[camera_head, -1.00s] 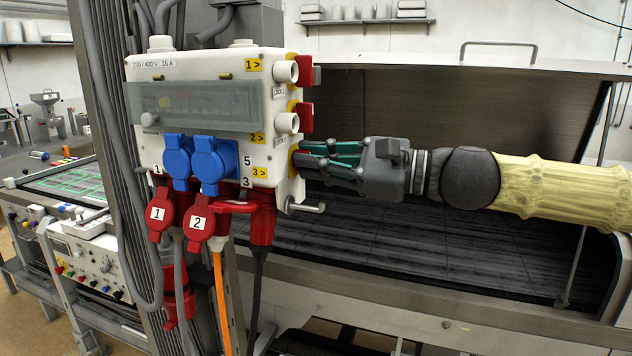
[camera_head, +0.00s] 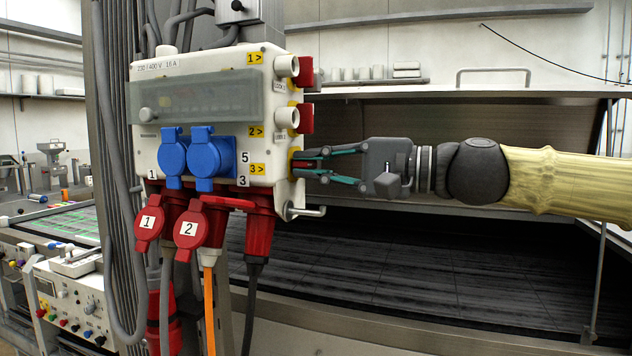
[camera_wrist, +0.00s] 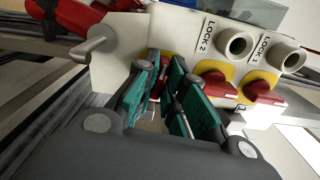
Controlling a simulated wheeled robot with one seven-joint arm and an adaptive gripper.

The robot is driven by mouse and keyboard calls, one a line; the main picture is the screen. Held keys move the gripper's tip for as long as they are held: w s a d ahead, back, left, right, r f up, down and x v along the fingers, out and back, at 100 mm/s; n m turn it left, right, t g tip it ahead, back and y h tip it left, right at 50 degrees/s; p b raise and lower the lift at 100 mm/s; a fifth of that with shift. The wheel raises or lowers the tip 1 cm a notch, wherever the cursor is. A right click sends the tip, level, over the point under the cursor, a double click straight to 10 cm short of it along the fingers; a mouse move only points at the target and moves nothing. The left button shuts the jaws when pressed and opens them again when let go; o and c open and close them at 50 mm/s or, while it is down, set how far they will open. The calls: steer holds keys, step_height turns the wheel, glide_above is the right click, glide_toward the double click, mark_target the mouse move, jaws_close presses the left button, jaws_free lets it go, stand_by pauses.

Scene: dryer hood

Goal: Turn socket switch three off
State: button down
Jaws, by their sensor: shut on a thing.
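The socket box (camera_head: 275,90) is white, with yellow labels 1, 2 and 3 beside the rotary switches on its right side. Socket switch three (camera_head: 293,161) is red on a yellow plate, beside the lowest label, and mostly hidden by my fingers. My gripper (camera_head: 301,165) reaches it from the right, with its green-padded fingers shut on the switch. In the wrist view my gripper (camera_wrist: 160,72) covers most of the switch, so its handle angle cannot be told. Switches two (camera_wrist: 221,84) and one (camera_wrist: 262,88) have red handles and stand clear of the fingers.
A metal hook (camera_head: 305,212) sticks out just below my gripper. Two round lock posts (camera_head: 287,66) jut out near the upper switches. Blue sockets (camera_head: 205,155) and red plugs (camera_head: 190,232) with cables fill the box's front and underside. The dryer hood (camera_head: 450,130) stands open behind my arm.

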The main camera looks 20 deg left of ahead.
steer(key=shift+f+n+b, duration=0.1)
steer(key=shift+n+b, duration=0.35)
steer(key=shift+n, duration=0.05)
steer(key=c, duration=1.5)
jaws_free()
steer(key=shift+d, duration=0.15)
steer(key=d, duration=1.1)
steer(key=shift+s+d, duration=0.25)
steer(key=shift+d, duration=0.1)
